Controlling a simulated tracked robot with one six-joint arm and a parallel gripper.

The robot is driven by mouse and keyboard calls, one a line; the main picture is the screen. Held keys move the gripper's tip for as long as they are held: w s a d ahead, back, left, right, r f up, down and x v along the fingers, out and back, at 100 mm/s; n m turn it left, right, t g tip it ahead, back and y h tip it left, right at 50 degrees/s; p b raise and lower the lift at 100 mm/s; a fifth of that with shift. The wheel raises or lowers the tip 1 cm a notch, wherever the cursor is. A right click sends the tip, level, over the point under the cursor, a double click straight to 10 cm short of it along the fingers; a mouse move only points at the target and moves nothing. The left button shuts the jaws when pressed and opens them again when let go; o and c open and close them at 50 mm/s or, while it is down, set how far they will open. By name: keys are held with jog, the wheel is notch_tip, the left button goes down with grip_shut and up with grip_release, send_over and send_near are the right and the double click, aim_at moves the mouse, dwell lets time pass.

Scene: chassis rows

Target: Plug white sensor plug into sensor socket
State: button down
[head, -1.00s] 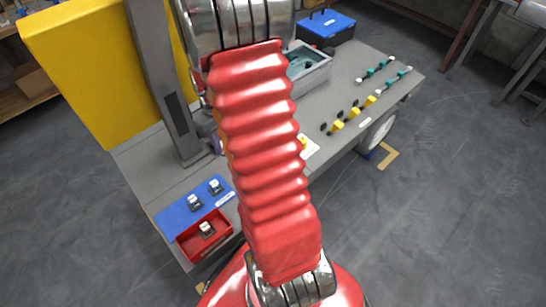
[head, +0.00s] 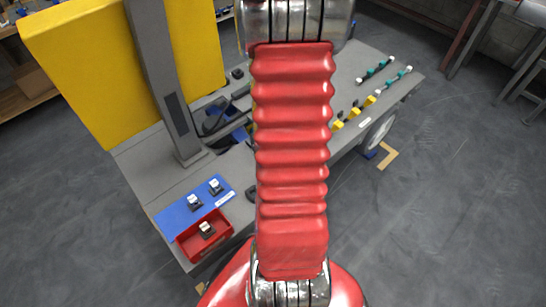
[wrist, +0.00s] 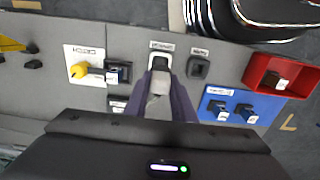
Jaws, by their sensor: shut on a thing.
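My gripper (wrist: 159,105) shows in the wrist view, its purple-grey fingers shut on a pale white-grey plug (wrist: 159,85). The plug's dark front end points at a socket with a white surround (wrist: 153,55), below a small label I cannot read. The plug overlaps this socket in the picture. I cannot tell whether it is inside or just short of it. A dark square socket (wrist: 198,68) is to the right, and another dark socket (wrist: 118,72) is to the left. In the head view, my arm hides the plug and the socket.
A yellow plug (wrist: 79,70) sits on a white plate beside the left socket. A blue mat (head: 175,221) with two white-topped plugs and a red tray (head: 187,254) with one stand at the bench's near left. Yellow and teal connectors line the right. A grey post (head: 162,85) rises at left.

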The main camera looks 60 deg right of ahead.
jog(key=shift+f, duration=2.35)
jog(key=shift+f, duration=1.25)
jog(key=c, duration=1.4)
grip_release()
jog(key=shift+r, duration=0.15)
jog(key=shift+r, duration=6.7)
